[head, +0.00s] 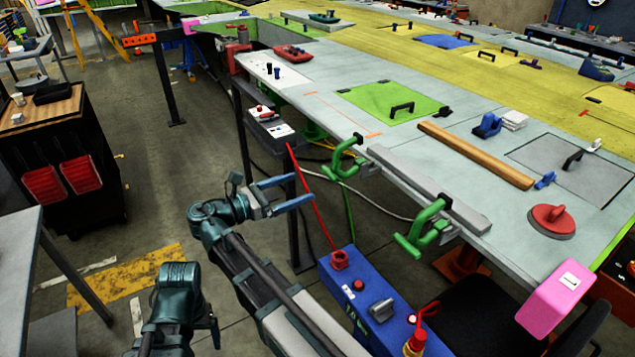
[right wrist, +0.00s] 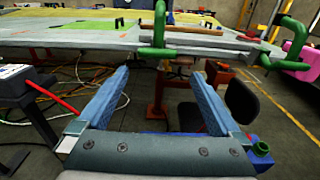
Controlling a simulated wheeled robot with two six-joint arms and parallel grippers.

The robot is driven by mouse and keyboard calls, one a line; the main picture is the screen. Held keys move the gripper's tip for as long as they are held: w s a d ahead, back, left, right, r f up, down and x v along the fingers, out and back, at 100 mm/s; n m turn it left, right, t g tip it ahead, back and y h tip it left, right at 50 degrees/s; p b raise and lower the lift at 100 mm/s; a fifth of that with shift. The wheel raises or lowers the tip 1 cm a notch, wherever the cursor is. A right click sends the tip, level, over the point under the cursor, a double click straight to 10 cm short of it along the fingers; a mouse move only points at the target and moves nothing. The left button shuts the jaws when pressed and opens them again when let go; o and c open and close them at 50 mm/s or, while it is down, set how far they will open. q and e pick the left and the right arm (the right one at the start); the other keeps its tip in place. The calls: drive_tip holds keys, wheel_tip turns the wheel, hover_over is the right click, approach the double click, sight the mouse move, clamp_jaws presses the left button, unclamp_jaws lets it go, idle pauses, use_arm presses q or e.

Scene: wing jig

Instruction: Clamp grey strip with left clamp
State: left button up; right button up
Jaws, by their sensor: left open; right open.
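The grey strip (head: 430,190) lies along the near edge of the table top, and it is a thin band in the right wrist view (right wrist: 212,43). The green left clamp (head: 343,158) sits on that edge by the strip's far left end; it is also in the right wrist view (right wrist: 158,40). I cannot tell whether its jaw touches the strip. A second green clamp (head: 424,229) is near the strip's other end. My right gripper (head: 300,190) is open and empty, left of the left clamp and apart from it. My left arm shows at the bottom left; its fingers are out of view.
A wooden bar (head: 475,155) lies behind the strip. A blue box (head: 365,305) with a red cable stands below the table edge. A pink block (head: 555,298) and a dark chair are at the lower right.

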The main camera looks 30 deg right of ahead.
sight(332, 173)
drive_tip(key=d, duration=0.4)
drive_tip(key=w+d, duration=0.1)
drive_tip(key=d, duration=0.8)
drive_tip(key=shift+w+d, duration=0.25)
drive_tip(key=shift+w, duration=0.05)
clamp_jaws()
